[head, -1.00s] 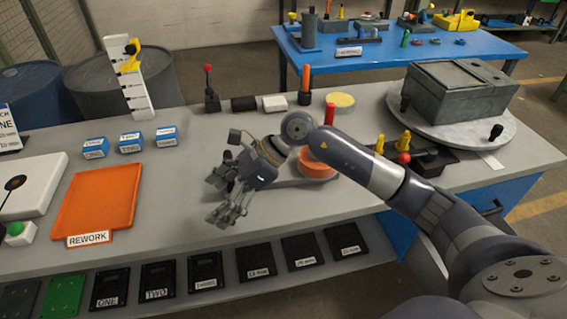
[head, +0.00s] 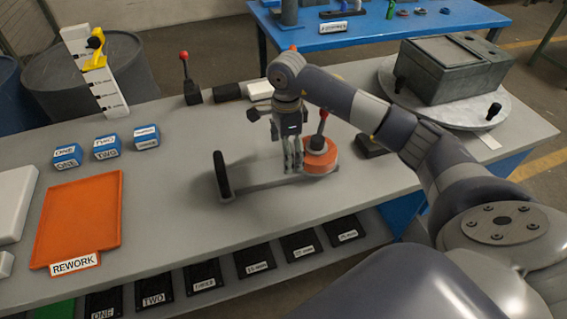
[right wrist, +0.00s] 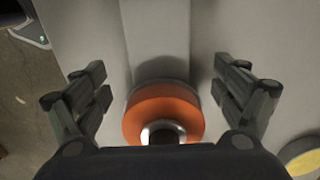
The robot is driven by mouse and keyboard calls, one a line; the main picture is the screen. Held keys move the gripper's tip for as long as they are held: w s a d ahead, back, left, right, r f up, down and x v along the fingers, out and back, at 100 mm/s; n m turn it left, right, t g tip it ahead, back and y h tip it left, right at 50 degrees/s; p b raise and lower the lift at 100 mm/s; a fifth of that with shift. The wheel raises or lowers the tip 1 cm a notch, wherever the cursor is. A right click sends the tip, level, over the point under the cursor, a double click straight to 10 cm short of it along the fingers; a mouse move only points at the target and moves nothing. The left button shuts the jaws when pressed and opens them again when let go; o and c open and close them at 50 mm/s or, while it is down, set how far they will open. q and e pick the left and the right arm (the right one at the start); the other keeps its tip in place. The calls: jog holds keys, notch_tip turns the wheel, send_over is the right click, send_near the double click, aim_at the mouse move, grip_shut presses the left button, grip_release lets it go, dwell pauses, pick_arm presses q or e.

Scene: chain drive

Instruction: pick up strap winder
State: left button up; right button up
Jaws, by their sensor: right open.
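The strap winder shows in the head view as an orange drum (head: 321,160) on a flat grey arm, with a black upright handle (head: 223,176) at its left end. A red-topped lever (head: 322,127) stands at the drum. My right gripper (head: 293,168) points down at the drum's left side and partly covers the grey arm. In the right wrist view the open fingers of my right gripper (right wrist: 162,88) are spread wide with nothing between their tips. The orange drum (right wrist: 150,108) lies below, between the finger lines, its lower part hidden by the gripper body. My left gripper is not in view.
An orange REWORK tray (head: 78,220) and several blue labelled blocks (head: 107,148) lie to the left. A grey box (head: 455,70) on a round turntable (head: 440,115) stands at the right. The bench between tray and winder is clear.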

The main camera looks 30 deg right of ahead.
aim_at(282, 167)
jog(key=shift+a+f, duration=0.2)
jog(key=shift+f, duration=0.15)
jog(key=f, duration=0.1)
jog(key=f+p, duration=0.1)
jog(key=f, duration=0.1)
jog(key=shift+a+f+p, duration=0.25)
jog(key=shift+a+p, duration=0.05)
jog(key=shift+a, duration=0.1)
jog(key=shift+w+f, duration=0.15)
jog(key=shift+f, duration=0.35)
jog(key=c, duration=1.8)
jog(key=shift+r, duration=0.15)
grip_shut()
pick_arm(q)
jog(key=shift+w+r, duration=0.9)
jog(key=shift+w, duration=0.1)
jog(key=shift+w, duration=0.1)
